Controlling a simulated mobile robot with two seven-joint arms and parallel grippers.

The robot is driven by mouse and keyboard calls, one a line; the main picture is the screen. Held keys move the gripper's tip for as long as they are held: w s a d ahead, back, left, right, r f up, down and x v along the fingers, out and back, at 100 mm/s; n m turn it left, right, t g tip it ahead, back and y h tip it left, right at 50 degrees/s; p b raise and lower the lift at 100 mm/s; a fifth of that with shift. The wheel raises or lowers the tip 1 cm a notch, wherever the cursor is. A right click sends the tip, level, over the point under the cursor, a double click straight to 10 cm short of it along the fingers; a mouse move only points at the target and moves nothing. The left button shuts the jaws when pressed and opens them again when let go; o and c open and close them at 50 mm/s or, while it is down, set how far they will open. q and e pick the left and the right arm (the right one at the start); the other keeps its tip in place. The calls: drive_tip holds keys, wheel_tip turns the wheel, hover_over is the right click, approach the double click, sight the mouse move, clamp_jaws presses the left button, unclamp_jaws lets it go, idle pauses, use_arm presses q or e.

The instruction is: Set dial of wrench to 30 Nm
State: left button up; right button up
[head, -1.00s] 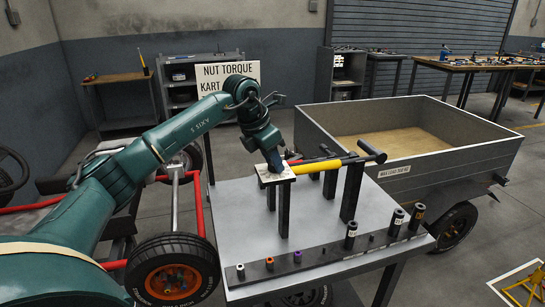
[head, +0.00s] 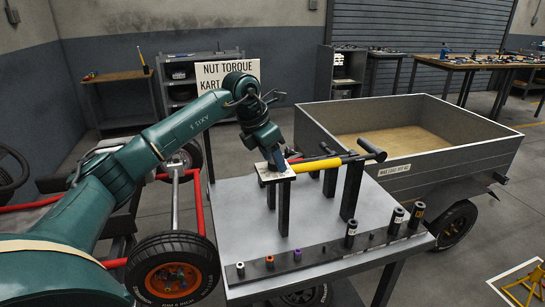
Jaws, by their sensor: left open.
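The torque wrench (head: 322,164) lies on black stands on the grey table, with a yellow section and a black head at its right end. A white dial plate (head: 275,175) sits on the left stand, at the wrench's left end. My left gripper (head: 275,166) points down at the dial plate and is open. Its fingers partly hide the plate's middle, and the dial marks are too small to read. I cannot tell whether the fingers touch the dial. My right gripper is not in view.
A socket rail (head: 325,255) with several sockets runs along the table's front edge. The grey table (head: 235,215) is mostly clear at left. A trailer (head: 440,160) stands close behind right. A kart wheel (head: 172,272) is at front left. A sign (head: 212,72) reads "NUT TORQUE KART".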

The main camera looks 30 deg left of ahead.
use_arm(q)
drive_tip(key=v, duration=1.3)
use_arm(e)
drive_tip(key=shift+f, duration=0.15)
